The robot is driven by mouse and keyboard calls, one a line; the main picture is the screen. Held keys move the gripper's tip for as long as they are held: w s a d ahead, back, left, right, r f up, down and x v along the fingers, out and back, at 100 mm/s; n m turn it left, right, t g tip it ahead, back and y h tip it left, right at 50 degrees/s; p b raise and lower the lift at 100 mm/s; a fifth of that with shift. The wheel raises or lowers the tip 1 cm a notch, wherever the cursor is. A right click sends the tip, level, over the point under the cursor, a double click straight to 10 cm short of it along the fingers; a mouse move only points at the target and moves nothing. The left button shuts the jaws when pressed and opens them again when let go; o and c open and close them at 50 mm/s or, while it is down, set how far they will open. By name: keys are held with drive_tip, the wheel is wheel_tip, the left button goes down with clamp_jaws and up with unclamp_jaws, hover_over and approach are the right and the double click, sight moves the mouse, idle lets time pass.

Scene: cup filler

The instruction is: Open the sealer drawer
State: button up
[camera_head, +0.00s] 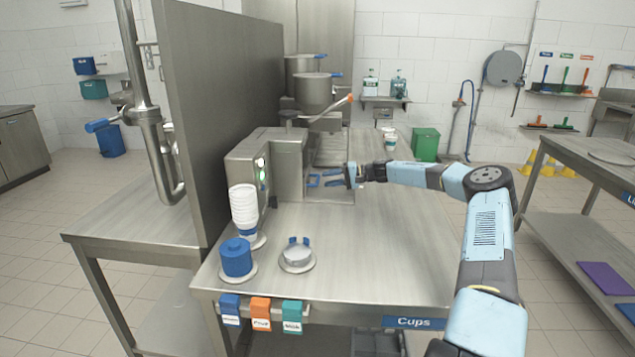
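The sealer (288,152) is a grey metal machine on the steel table, with a lit green button on its front side. A small blue bracket-like handle (313,181) shows at its right, over a flat metal part (330,195) that looks like the drawer. How far the drawer stands out is hard to tell. My gripper (331,178) reaches in from the right, just right of the handle. Its two small blue fingertips look apart, with nothing seen between them. It is too small to tell whether they touch the handle.
A stack of white cups (244,207), a blue cylinder (236,257) and a round metal holder (297,256) stand at the table's front left. The front right tabletop (385,250) is clear. A tall steel panel (225,100) stands left of the sealer.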

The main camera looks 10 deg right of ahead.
sight(318, 178)
drive_tip(key=shift+x, duration=2.6)
clamp_jaws()
drive_tip(key=shift+f, duration=0.1)
